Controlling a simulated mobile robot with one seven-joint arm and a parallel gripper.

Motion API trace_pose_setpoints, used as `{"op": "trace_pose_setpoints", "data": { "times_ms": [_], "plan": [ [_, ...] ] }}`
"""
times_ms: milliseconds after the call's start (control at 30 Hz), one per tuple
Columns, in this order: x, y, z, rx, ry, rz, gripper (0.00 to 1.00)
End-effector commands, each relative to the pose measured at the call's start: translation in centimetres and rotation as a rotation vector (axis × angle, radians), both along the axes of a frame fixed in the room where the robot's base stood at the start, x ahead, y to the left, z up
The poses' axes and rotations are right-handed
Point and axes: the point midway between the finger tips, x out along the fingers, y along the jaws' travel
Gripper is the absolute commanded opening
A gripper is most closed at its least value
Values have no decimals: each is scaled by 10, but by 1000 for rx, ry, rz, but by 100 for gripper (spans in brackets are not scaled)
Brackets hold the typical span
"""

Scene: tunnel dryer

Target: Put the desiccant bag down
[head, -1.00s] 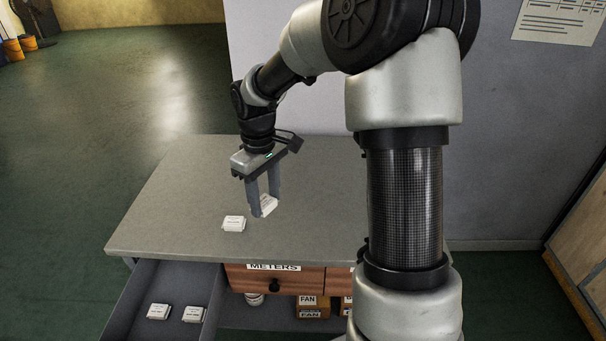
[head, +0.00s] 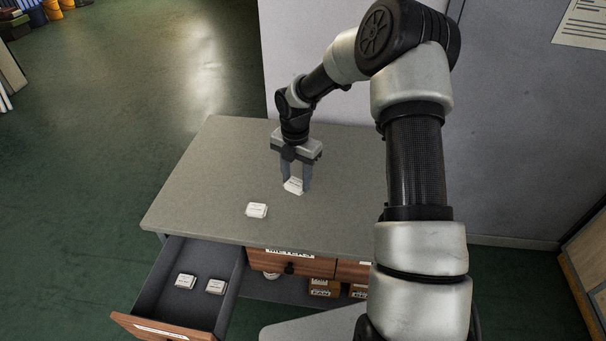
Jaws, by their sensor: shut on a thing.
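My gripper (head: 296,186) points down over the grey tabletop, shut on a small white desiccant bag (head: 293,186). The bag is between the fingertips, tilted, and close to the tabletop; I cannot tell whether it touches. Another white bag (head: 257,210) lies flat on the tabletop (head: 200,190), left of my gripper and nearer the front edge. Two similar white bags, one at the left (head: 185,281) and one at the right (head: 216,286), lie in the open drawer (head: 160,293). The print on the bags is too small to read.
The open drawer juts out at the table's front left. A closed wooden drawer (head: 310,265) is beside it, above a shelf with small brown boxes (head: 324,288). A grey wall (head: 310,60) stands behind the table. The tabletop's left part is clear.

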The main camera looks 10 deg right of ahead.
Motion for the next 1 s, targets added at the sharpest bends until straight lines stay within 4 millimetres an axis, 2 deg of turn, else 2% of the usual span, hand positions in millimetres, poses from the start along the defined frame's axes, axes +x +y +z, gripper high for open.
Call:
{"op": "trace_pose_setpoints", "data": {
  "times_ms": [233,467,700,1000],
  "plan": [
    [-1,0,-46,0,4,13,21],
    [-1,1,-66,0,3,12,21],
    [-1,1,-96,1,2,11,21],
    [0,0,-99,0,1,10,21]
  ]
}}
